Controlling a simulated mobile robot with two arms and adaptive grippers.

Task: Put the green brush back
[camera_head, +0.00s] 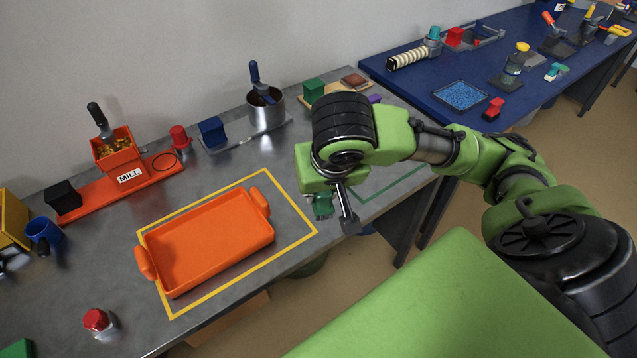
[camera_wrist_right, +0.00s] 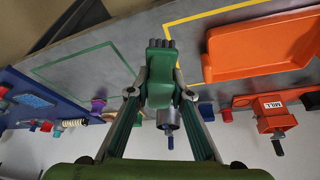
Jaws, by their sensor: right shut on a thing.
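The green brush (camera_wrist_right: 160,72) is held between the two fingers of my right gripper (camera_wrist_right: 160,95), with its dark bristle end pointing away from the palm. In the head view the brush (camera_head: 323,204) shows partly behind the right gripper (camera_head: 336,207), above the table's front edge. A green outlined rectangle (camera_head: 408,180) is marked on the grey table to the right of the gripper. It also shows in the right wrist view (camera_wrist_right: 82,45), at the left of the brush, and looks empty where visible. My left gripper is not in view.
An orange tray (camera_head: 215,245) lies inside a yellow outline to the left. Behind it stand the orange mill (camera_head: 117,158), a metal pot (camera_head: 266,110) and coloured blocks. A red-capped jar (camera_head: 98,322) stands at front left. A blue table (camera_head: 480,65) is at the right.

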